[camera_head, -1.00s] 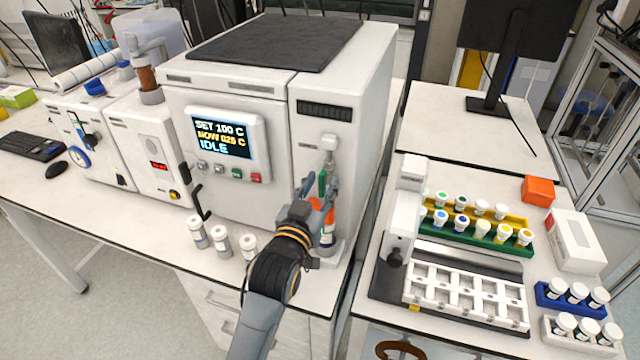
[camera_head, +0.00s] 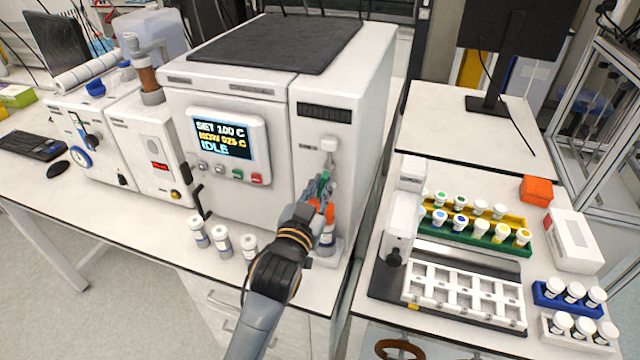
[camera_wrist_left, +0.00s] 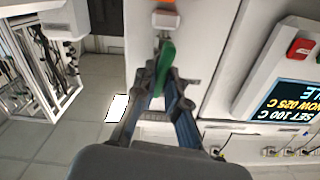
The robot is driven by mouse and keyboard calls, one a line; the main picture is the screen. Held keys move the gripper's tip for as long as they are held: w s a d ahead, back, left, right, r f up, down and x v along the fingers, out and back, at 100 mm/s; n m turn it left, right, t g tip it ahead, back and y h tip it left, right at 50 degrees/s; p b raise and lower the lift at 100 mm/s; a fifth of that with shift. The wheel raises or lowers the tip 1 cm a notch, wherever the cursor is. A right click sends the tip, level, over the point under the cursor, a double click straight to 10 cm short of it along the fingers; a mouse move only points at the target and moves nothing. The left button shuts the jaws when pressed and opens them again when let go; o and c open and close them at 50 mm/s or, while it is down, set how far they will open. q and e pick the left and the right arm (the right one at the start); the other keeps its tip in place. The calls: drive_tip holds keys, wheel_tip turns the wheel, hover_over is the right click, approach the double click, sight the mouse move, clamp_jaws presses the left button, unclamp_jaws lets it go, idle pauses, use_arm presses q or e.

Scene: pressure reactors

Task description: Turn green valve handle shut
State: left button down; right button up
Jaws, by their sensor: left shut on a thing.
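The green valve handle (camera_head: 324,184) is on the front of the white reactor's right-hand panel, below a white fitting (camera_head: 328,145). My left gripper (camera_head: 325,186) is at the handle with its fingers closed on it. In the left wrist view the green handle (camera_wrist_left: 165,66) stands out slantwise between the two dark fingertips, its upper part showing. My right gripper is not in view.
Three white-capped vials (camera_head: 222,240) stand on the bench left of my arm. The reactor's display (camera_head: 222,137) reads IDLE. A white rack (camera_head: 465,293) and trays of vials (camera_head: 480,229) are on the right-hand bench.

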use_arm(q)
drive_tip(key=m+p, duration=0.1)
drive_tip(key=m, duration=0.2)
drive_tip(key=shift+r+m, duration=0.1)
drive_tip(key=shift+m, duration=0.2)
drive_tip(key=m+p, duration=0.1)
drive_tip(key=m, duration=0.2)
drive_tip(key=shift+d+m, duration=0.15)
drive_tip(key=shift+m, duration=0.15)
drive_tip(key=shift+d+f+m+p, duration=0.1)
drive_tip(key=shift+m+p, duration=0.3)
drive_tip(key=shift+m, duration=1)
drive_tip(key=shift+a+f+m+p, duration=0.15)
drive_tip(key=shift+m+p, duration=0.25)
drive_tip(key=shift+m, duration=1)
drive_tip(key=shift+d+f+m+p, duration=0.15)
drive_tip(key=shift+m+p, duration=0.25)
drive_tip(key=shift+m, duration=1)
drive_tip(key=c, duration=1.4)
unclamp_jaws()
